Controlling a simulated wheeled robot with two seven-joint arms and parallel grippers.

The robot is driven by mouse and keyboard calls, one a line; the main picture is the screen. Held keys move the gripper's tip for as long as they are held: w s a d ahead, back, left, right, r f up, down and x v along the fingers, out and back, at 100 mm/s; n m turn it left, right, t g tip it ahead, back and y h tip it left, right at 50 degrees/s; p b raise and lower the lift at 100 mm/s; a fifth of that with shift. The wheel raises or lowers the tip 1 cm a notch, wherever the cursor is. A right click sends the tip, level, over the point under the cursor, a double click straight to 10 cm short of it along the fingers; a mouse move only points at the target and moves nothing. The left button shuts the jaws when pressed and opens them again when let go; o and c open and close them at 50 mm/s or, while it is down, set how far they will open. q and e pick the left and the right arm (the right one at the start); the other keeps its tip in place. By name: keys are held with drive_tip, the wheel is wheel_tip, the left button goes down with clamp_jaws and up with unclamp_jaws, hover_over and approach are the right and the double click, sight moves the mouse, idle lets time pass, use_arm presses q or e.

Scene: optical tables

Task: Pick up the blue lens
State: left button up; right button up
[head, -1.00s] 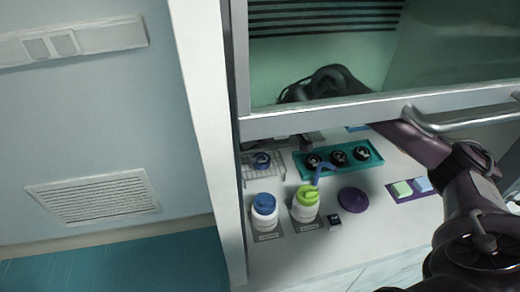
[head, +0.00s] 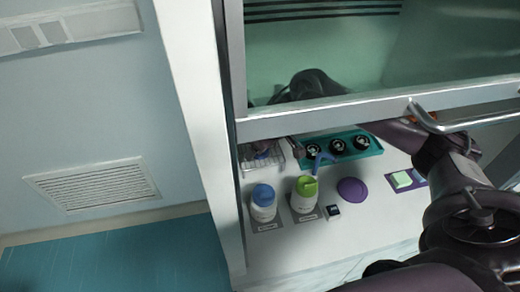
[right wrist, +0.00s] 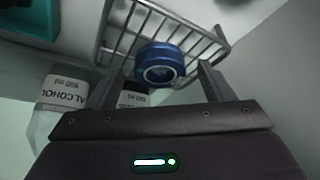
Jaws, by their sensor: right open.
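The blue lens (right wrist: 160,63) is a round blue-rimmed piece at the wire rack (right wrist: 190,27) in the right wrist view. In the head view the rack (head: 262,160) stands at the left of the worktop, and the lens is largely hidden there. My right gripper (right wrist: 163,70) is open, with one finger on each side of the lens in the picture. I cannot tell whether the fingers touch it. My right arm reaches in from the right, under the glass sash. My left gripper is not in view.
A blue-capped bottle (head: 263,204) and a green-topped bottle (head: 304,195) stand in front of the rack. A teal tray (head: 376,146) with three black round pieces lies to the right. A purple disc (head: 352,190) lies nearby. The sash's lower rail (head: 330,113) crosses above the worktop.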

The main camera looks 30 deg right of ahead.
drive_tip(key=c, duration=1.2)
